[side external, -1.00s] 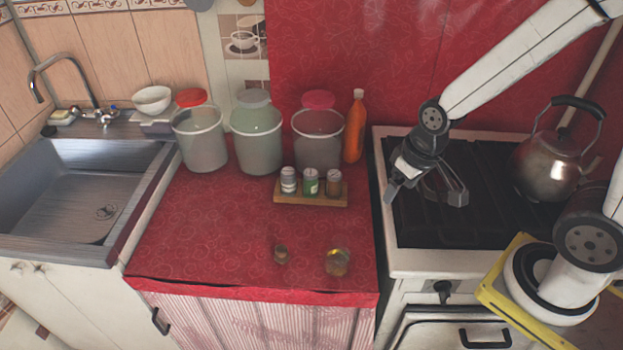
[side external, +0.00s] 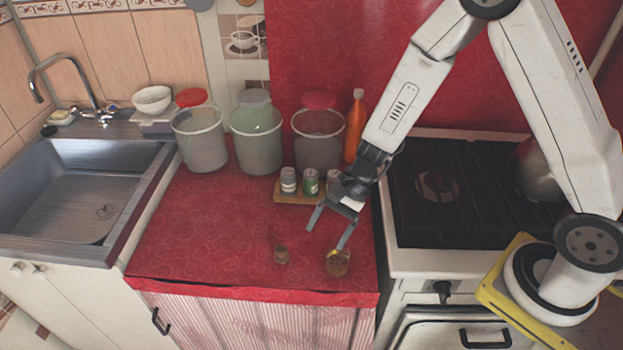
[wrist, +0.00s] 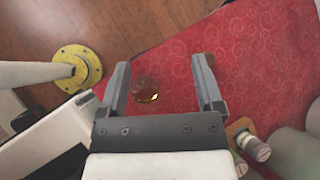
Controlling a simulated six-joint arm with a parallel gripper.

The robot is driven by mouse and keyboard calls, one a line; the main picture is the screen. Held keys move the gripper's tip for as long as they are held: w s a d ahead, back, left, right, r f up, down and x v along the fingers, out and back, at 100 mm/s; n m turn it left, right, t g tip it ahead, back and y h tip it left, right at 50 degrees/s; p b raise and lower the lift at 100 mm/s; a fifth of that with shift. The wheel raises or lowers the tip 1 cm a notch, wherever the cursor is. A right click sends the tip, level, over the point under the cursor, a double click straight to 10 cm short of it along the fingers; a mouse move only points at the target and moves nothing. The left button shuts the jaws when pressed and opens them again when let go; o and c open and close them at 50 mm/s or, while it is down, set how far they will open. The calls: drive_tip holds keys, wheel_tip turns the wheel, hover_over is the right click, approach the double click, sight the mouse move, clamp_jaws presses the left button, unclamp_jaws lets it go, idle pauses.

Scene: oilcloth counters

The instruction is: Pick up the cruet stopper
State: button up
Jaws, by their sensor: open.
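In the wrist view, the amber piece (wrist: 146,92) shows between the fingers, nearer the left one. Contact cannot be told.
A wooden rack (side external: 284,197) of several small jars stands behind my gripper, partly covered by it. Large lidded jars (side external: 257,145) and an orange bottle (side external: 355,128) line the back. The sink is left, the stove (side external: 440,200) right. The cloth's left side is clear.

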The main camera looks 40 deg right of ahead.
sight(276, 256)
drive_tip(key=w+a+f+m+t+y, duration=0.1)
drive_tip(key=w+m, duration=0.1)
drive_tip(key=w+a+f+m+t+y, duration=0.1)
drive_tip(key=w+f+m+t, duration=0.1)
drive_tip(key=w+m, duration=0.1)
drive_tip(key=w+a+f+m+t+y, duration=0.1)
drive_tip(key=w+a+f+m+t, duration=0.1)
drive_tip(key=w+m, duration=0.1)
drive_tip(key=shift+w+f+y, duration=0.25)
drive_tip(key=shift+y, duration=0.15)
drive_tip(key=shift+w+d+f+m+t, duration=0.1)
drive_tip(key=shift+w+f+m+t, duration=0.3)
drive_tip(key=shift+m, duration=0.3)
drive_tip(key=shift+w, duration=0.1)
drive_tip(key=shift+f, duration=1.85)
drive_tip(key=shift+f, duration=0.15)
drive_tip(key=shift+f, duration=0.95)
drive_tip(key=shift+w+a+f, duration=0.3)
drive_tip(key=shift+a+f, duration=0.55)
drive_tip(key=shift+w+a+f, duration=0.15)
drive_tip(key=shift+w+a, duration=0.05)
drive_tip(key=shift+a, duration=0.25)
